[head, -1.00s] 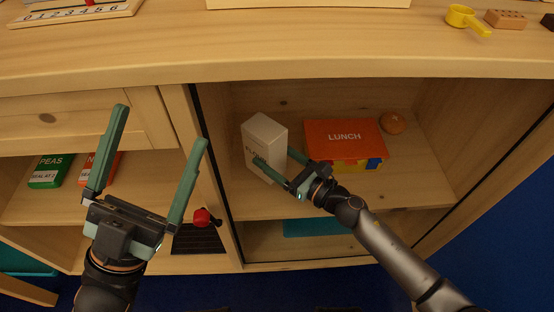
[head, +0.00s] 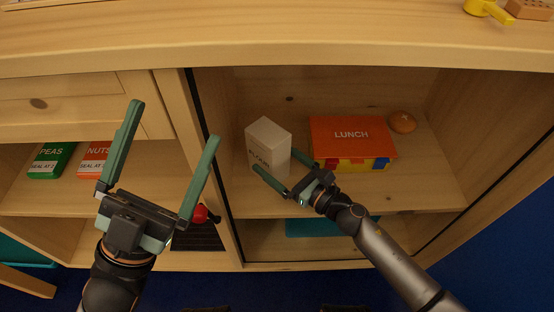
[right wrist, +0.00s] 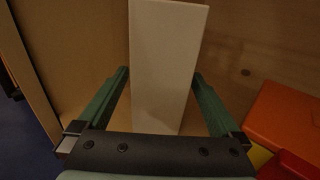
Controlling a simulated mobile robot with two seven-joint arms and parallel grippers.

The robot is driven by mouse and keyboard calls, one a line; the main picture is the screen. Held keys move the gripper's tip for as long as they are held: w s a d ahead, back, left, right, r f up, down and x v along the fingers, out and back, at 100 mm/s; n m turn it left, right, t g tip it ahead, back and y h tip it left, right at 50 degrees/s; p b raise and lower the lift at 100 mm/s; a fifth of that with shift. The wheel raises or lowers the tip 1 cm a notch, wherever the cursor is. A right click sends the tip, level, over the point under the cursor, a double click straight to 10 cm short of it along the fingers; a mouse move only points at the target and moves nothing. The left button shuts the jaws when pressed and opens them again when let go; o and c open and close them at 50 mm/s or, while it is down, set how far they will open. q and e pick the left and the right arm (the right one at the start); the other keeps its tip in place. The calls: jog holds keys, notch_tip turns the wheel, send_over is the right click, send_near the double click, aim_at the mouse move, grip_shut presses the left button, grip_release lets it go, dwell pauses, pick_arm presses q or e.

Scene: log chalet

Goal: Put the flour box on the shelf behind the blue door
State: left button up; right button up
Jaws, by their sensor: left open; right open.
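The flour box (head: 268,145), a white upright carton with dark lettering, stands on the upper shelf (head: 400,190) inside the open compartment, near its left side. My right gripper (head: 277,162) is open just in front of the box. In the right wrist view the flour box (right wrist: 166,65) shows between and beyond the two green fingers, with gaps beside it. My left gripper (head: 174,122) is open and empty in front of the cabinet, left of the compartment. No blue door can be made out for certain; a plain blue surface fills the lower right.
A teal tray (head: 315,227) lies below. Green peas (head: 52,160) and orange nuts (head: 95,158) boxes sit in the left bay. The cabinet top overhangs the compartment.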

jog(key=shift+r, duration=0.1)
jog(key=shift+s+d, duration=0.15)
jog(key=v, duration=0.6)
jog(key=shift+p, duration=0.4)
jog(key=shift+s+d+r, duration=0.15)
jog(key=shift+s+d, duration=0.25)
jog(key=shift+s, duration=0.05)
jog(key=s+d+r+m+t, duration=0.1)
jog(key=s+r+m+t, duration=0.2)
jog(key=r+m, duration=0.6)
jog(key=s+d+r+m+t+y, duration=0.1)
jog(key=s+d+r+m+t, duration=0.1)
jog(key=s+r+m, duration=0.3)
jog(key=s+d+r+m+t+y, duration=0.1)
jog(key=s+r+m, duration=0.4)
jog(key=r+m, duration=0.9)
jog(key=d+m+t, duration=0.1)
jog(key=m+t, duration=0.1)
jog(key=m, duration=0.2)
jog(key=shift+m+t, duration=0.4)
jog(key=shift+s+d+r, duration=0.1)
jog(key=shift+d, duration=0.05)
jog(key=shift+c, duration=0.2)
